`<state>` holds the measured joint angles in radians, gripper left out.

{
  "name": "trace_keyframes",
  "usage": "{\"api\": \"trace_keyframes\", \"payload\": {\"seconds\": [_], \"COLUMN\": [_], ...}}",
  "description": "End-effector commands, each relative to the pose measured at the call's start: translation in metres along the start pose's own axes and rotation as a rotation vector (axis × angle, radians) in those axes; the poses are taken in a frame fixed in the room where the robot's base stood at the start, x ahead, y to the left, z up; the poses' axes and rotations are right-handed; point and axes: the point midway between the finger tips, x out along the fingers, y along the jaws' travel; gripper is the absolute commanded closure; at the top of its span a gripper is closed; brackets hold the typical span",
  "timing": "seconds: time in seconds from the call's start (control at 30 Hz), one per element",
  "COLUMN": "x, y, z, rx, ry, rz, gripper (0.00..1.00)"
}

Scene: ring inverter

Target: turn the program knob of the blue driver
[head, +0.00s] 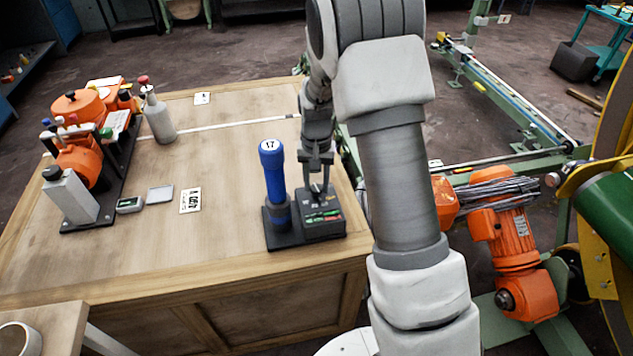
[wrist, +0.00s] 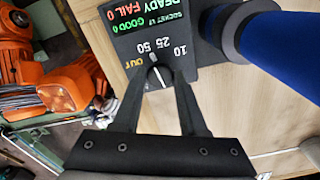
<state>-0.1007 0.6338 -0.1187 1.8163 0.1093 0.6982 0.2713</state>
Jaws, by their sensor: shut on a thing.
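The blue driver (head: 273,172), with a white cap marked 17, stands upright in a black holder at the table's front right. Its blue body also shows in the wrist view (wrist: 282,48). Beside it, on the same dark base, is a black control box (head: 323,226) with lit text reading READY, FAIL 0 and GOOD 0. The dark program knob (wrist: 160,77) has a white pointer line, with marks 10, 25, 50 and OUT around it. My gripper (wrist: 158,83) comes down from above, its two fingers shut on the knob from both sides. In the head view my gripper (head: 317,186) partly hides the knob.
The wooden table (head: 120,255) is clear at its front middle. A label card (head: 190,200) and small grey pieces lie left of the driver. An orange device (head: 80,160) and a grey bottle (head: 158,117) stand at the left. Orange motors (head: 515,235) and green frames are off the table's right edge.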

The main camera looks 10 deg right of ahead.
Motion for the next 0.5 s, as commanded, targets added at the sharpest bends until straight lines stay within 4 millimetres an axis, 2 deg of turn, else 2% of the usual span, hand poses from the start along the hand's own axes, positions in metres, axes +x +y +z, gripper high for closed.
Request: {"api": "trace_keyframes", "payload": {"seconds": [0.5], "x": [-0.0012], "y": [0.0004], "z": [-0.0006], "rx": [-0.486], "ry": [0.002], "rz": [-0.001], "gripper": [1.00]}}
